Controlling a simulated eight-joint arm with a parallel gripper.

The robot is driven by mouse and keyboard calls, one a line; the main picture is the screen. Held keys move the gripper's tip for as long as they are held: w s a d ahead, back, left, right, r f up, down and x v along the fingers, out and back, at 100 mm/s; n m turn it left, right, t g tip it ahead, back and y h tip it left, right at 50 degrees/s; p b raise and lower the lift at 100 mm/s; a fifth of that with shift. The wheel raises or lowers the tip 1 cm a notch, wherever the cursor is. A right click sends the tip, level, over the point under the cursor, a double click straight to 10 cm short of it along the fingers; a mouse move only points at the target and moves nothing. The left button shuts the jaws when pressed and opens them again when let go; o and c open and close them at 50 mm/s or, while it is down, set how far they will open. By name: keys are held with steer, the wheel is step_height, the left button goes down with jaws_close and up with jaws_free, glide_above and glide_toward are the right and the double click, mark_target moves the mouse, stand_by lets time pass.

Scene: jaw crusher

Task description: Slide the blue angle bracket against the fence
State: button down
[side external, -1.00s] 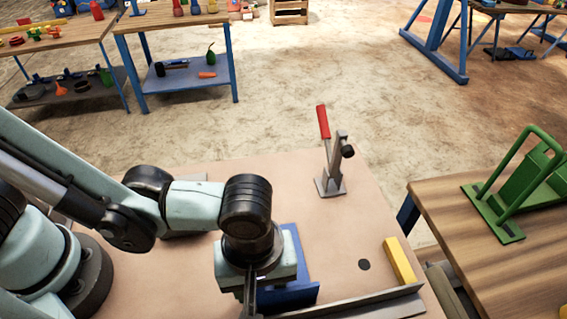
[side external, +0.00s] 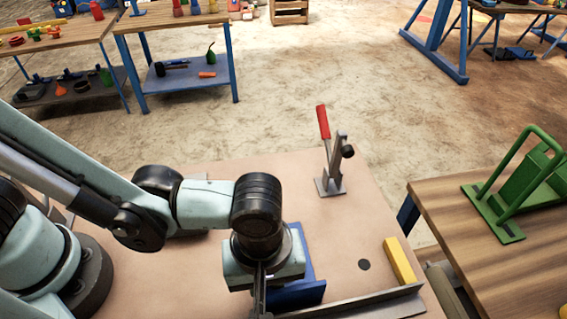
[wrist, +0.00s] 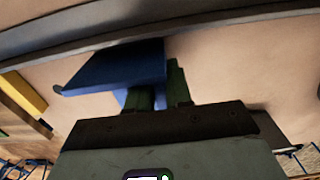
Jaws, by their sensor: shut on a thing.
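The blue angle bracket (side external: 299,293) lies on the tan work table beside the fence, partly hidden behind my gripper (side external: 259,291). In the wrist view, the bracket (wrist: 115,68) extends from my fingers (wrist: 160,92) toward the fence. My gripper is shut on the bracket. The fence is a long grey metal bar (side external: 372,301) near the front of the table, and it also shows across the top of the wrist view (wrist: 230,20). The bracket's edge is very close to the fence; I cannot tell whether they touch.
A yellow block (side external: 399,261) stands by the fence's right end, with a dark round spot (side external: 364,265) on the table near it. A red-handled toggle clamp (side external: 330,160) stands at the back. The tabletop between clamp and bracket is clear. A wooden table (side external: 465,245) stands at the right.

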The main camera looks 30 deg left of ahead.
steer(key=shift+w+d, duration=4.05)
steer(key=shift+w, duration=0.05)
steer(key=shift+s, duration=0.1)
steer(key=shift+s+d, duration=0.5)
steer(key=shift+d, duration=0.05)
steer(key=shift+d, duration=0.1)
steer(key=shift+w+d, duration=0.65)
steer(key=shift+d, duration=0.05)
steer(key=c, duration=1)
jaws_free()
steer(key=shift+o, duration=0.2)
